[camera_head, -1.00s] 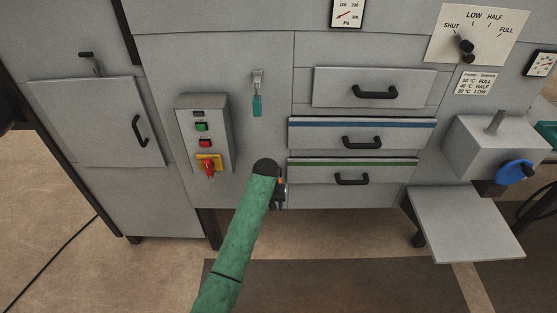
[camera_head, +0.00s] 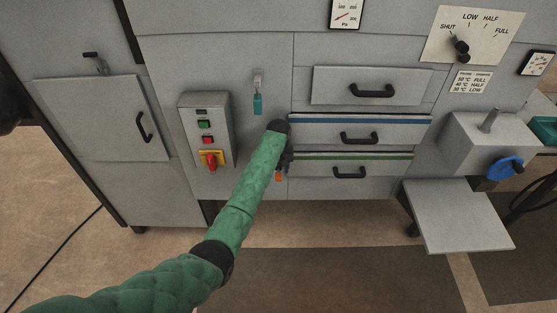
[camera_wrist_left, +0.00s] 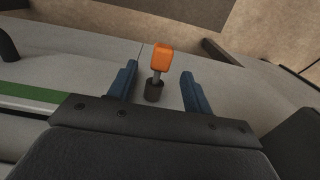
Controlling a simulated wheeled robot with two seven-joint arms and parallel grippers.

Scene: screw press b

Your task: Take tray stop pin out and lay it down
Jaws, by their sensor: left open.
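The tray stop pin has an orange head (camera_wrist_left: 161,57) and a grey shank standing in a dark round collar on the grey press front. It shows small in the head view (camera_head: 278,176), just below my left gripper (camera_head: 284,162), at the left end of the green-striped tray (camera_head: 350,157). In the left wrist view the two blue fingers of my left gripper (camera_wrist_left: 158,72) are open, one on each side of the pin with a gap to each. The pin is still in its collar. My right gripper is out of view.
A control box (camera_head: 205,130) with buttons and a red-yellow switch is left of my arm. A teal tag (camera_head: 258,103) hangs above the gripper. A flat grey shelf (camera_head: 458,217) at the lower right is bare.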

